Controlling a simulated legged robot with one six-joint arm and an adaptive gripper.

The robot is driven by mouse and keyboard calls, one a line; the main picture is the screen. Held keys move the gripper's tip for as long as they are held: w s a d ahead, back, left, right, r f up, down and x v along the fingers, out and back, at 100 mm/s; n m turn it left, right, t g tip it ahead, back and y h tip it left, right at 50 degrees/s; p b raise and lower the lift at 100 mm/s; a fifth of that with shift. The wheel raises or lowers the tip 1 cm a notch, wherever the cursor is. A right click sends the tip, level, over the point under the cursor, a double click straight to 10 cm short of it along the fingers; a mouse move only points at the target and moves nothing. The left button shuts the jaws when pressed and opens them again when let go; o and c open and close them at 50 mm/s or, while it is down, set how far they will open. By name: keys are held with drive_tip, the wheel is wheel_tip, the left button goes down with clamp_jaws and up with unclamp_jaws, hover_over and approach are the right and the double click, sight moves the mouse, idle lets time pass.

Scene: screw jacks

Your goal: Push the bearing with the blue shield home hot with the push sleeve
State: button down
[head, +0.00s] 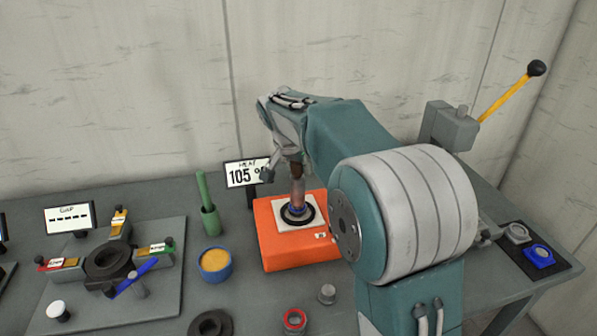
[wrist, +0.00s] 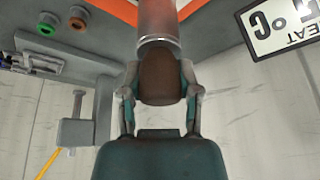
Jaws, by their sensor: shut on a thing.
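My gripper (head: 293,160) is shut on the push sleeve (head: 298,192), a metal tube with a brown upper part. In the wrist view the brown part (wrist: 160,75) sits between my fingers (wrist: 161,88), and the metal tube (wrist: 158,22) extends away from them. The sleeve is upright over the orange heater (head: 282,251). Its lower end is at a dark ring with blue in its middle, seemingly the bearing with the blue shield (head: 298,214), on the heater's pale plate. Whether the sleeve touches it, and how it is seated, I cannot tell.
A heat display (head: 246,173) reads 105 degrees behind the heater. A fixture (head: 108,259) is further left. A red-ringed part (head: 294,320) is in front. A lever press (head: 452,127) stands right.

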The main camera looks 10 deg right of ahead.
drive_tip(key=shift+r, duration=4.65)
